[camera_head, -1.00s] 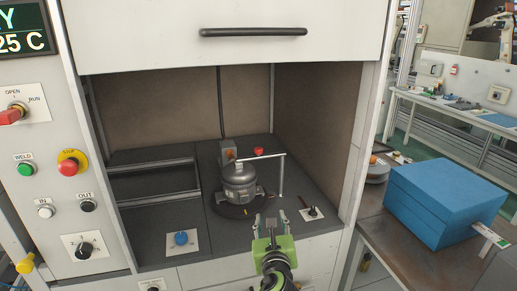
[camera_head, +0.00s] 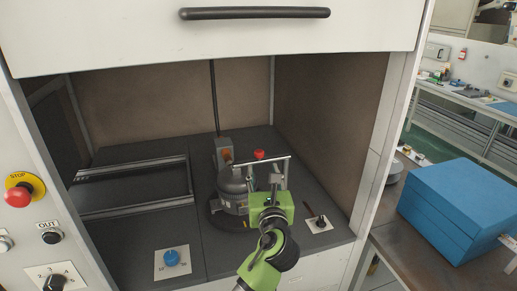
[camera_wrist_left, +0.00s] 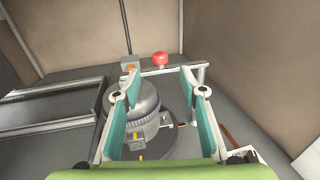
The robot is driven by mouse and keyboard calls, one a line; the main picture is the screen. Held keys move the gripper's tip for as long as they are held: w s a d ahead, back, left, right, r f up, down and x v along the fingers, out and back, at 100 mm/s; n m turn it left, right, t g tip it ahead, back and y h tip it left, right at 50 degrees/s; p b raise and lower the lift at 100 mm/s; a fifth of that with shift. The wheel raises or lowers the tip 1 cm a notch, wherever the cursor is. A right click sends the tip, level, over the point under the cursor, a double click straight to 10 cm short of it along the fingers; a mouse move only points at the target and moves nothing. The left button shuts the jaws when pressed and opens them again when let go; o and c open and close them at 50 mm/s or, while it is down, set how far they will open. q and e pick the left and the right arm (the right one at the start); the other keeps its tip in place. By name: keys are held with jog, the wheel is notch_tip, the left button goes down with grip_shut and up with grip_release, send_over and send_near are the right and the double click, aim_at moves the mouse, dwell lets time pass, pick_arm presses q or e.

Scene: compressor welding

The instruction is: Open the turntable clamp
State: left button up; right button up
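The dark grey compressor (camera_head: 232,183) stands upright on the round dark turntable (camera_head: 221,220) inside the cabinet; it also shows in the left wrist view (camera_wrist_left: 147,103). A pale horizontal bar (camera_head: 245,161) runs over the compressor's right side to a post. A red knob (camera_head: 258,154) shows just behind the bar, and at top centre in the left wrist view (camera_wrist_left: 160,58). I cannot tell which part is the clamp's handle. My left gripper (camera_head: 273,180) is open and empty, in front of the post; its teal-padded fingers (camera_wrist_left: 158,76) spread in front of the bar and knob. My right gripper is not in view.
A small lever switch on a white plate (camera_head: 318,224) is right of my left gripper. A blue knob (camera_head: 171,257) is at front left. The raised cabinet door (camera_head: 230,40) hangs above. A blue box (camera_head: 455,205) stands on the right-hand table.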

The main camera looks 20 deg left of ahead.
aim_at(260, 153)
pick_arm(q)
jog(key=p+x, duration=0.1)
jog(key=x, duration=0.8)
jog(key=shift+w+a, duration=0.15)
jog(key=shift+w, duration=0.2)
jog(key=shift+w+a+r, duration=0.1)
jog(key=shift+w+a, duration=0.1)
jog(key=shift+w, duration=0.35)
jog(key=shift+w+a, duration=0.15)
jog(key=shift+w, duration=0.15)
grip_shut()
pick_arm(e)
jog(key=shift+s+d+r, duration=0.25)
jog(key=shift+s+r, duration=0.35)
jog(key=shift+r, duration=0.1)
